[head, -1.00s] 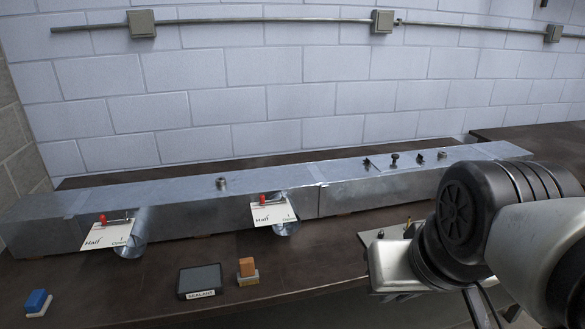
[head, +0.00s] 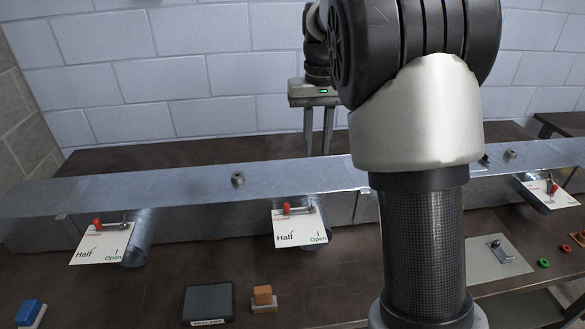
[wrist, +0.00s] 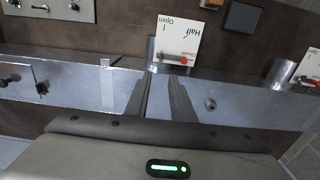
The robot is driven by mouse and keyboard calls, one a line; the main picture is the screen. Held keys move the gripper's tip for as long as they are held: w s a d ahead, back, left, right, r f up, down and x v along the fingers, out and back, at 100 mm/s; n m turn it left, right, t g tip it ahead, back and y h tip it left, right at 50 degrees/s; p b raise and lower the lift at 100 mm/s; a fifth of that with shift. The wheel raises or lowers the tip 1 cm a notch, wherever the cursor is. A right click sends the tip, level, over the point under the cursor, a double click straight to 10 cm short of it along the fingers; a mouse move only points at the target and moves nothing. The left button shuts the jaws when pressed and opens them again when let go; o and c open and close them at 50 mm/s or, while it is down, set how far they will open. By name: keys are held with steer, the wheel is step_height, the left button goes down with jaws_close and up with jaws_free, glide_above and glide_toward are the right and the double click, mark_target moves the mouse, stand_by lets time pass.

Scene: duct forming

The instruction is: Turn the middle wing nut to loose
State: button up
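The wing nuts are on top of the long grey metal duct (head: 185,187). In the head view my arm hides most of them, and a small dark fitting (head: 486,160) shows just right of the arm. In the wrist view one dark wing nut (wrist: 42,88) shows at the left, and another dark fitting (wrist: 6,81) sits near the left edge; I cannot tell for sure which is the middle one. My gripper (head: 319,150) points down over the duct, left of my arm. Its two fingers are apart with nothing between them, and they also show in the wrist view (wrist: 162,82).
Damper cards marked Half and Open (head: 300,228) with red handles stick out from the duct front. A dark sealant pad (head: 208,303), orange block (head: 263,295) and blue block (head: 30,312) lie on the bench.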

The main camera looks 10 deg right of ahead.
mark_target(312, 203)
steer(key=f, duration=0.8)
steer(key=f+b, duration=0.1)
steer(key=f, duration=0.8)
steer(key=shift+w+a+f, duration=0.1)
steer(key=shift+w+f, duration=0.1)
steer(key=shift+f, duration=0.05)
jaws_close()
